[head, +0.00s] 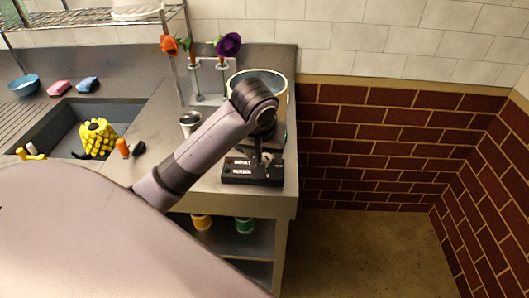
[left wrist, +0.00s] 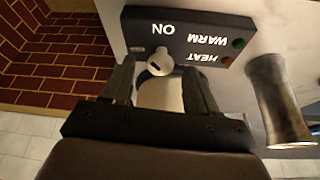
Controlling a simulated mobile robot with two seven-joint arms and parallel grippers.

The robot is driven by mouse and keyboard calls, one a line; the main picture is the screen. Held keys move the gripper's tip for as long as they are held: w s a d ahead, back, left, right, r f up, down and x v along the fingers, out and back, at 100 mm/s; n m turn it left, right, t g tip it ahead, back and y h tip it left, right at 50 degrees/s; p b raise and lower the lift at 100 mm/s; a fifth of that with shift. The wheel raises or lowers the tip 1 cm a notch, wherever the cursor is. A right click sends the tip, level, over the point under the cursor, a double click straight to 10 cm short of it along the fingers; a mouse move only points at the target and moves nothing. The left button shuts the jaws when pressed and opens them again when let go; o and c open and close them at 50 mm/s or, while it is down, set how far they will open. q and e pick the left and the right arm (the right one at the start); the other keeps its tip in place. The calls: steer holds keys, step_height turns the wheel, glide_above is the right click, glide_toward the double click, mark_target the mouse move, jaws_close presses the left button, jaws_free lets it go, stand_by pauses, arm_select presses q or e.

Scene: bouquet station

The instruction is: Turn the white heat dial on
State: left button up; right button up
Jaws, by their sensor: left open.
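The black control box (head: 240,177) with HEAT and WARM lettering sits at the counter's front right corner. In the left wrist view the box (left wrist: 185,28) appears upside down, with the word ON beside the white heat dial (left wrist: 159,62). The dial is round with a short dark mark on its face. My left gripper (head: 264,158) is over the box in the head view and hides the dial there. In the left wrist view my left gripper (left wrist: 160,76) is open, its fingers on either side of the dial; contact cannot be told. My right gripper is out of view.
A metal cup (left wrist: 277,100) stands close beside the gripper. A large round pot (head: 281,88) and flowers in a holder, one purple (head: 228,45), stand behind my arm. A sink (head: 62,122) with a yellow object (head: 97,138) lies left. The floor right of the counter is clear.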

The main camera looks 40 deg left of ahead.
arm_select(q)
steer(key=shift+w+a+f, duration=0.1)
steer(key=shift+w+f, duration=0.05)
steer(key=shift+f, duration=0.4)
steer(key=c, duration=1)
steer(key=shift+c, duration=0.2)
steer(key=m, duration=0.1)
steer(key=m+h, duration=0.1)
steer(key=m, duration=0.1)
steer(key=shift+a+m+t, duration=0.2)
steer(key=shift+m+t, duration=0.1)
steer(key=shift+a+r+m+h, duration=0.1)
steer(key=shift+m+h, duration=0.8)
steer(key=shift+m, duration=1)
